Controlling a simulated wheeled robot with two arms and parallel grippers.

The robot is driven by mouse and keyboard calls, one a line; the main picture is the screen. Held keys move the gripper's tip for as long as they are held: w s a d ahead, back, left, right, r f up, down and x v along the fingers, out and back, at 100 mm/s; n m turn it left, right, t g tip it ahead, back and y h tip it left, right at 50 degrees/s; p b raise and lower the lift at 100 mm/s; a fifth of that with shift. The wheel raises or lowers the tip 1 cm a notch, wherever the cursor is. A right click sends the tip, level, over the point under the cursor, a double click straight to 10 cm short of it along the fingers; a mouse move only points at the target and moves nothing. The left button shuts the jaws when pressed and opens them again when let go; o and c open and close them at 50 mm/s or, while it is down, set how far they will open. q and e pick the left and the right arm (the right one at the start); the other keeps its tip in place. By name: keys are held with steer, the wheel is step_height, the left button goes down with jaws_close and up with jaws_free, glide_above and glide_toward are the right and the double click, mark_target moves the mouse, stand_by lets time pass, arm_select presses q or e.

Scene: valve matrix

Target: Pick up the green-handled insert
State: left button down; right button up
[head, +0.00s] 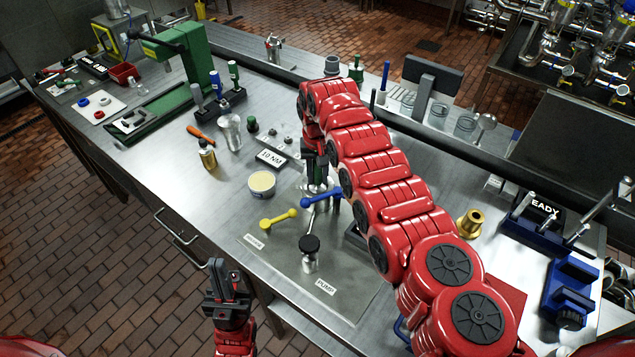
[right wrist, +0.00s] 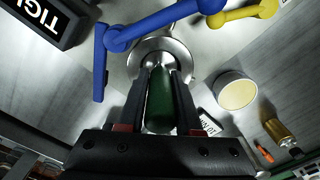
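The green-handled insert (right wrist: 160,103) stands between the two fingers of my right gripper (right wrist: 163,72) in the right wrist view. The fingers lie close along both sides of the green handle; whether they press on it I cannot tell. The handle is over a round metal flange (right wrist: 135,64) beside the blue lever. In the head view, my right gripper (head: 316,170) points down at the metal valve body, and the arm hides part of it. My left gripper (head: 229,290) is in front of the table edge, apart from everything, with a gap between its fingers.
A blue lever (head: 320,200) and a yellow lever (head: 279,218) are close to the right gripper. A round tin (head: 262,183), a black-topped metal piece (head: 309,256) and a "10 NM" block (head: 271,157) stand nearby. The table's front left is clear.

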jaws_close()
stand_by(1.0)
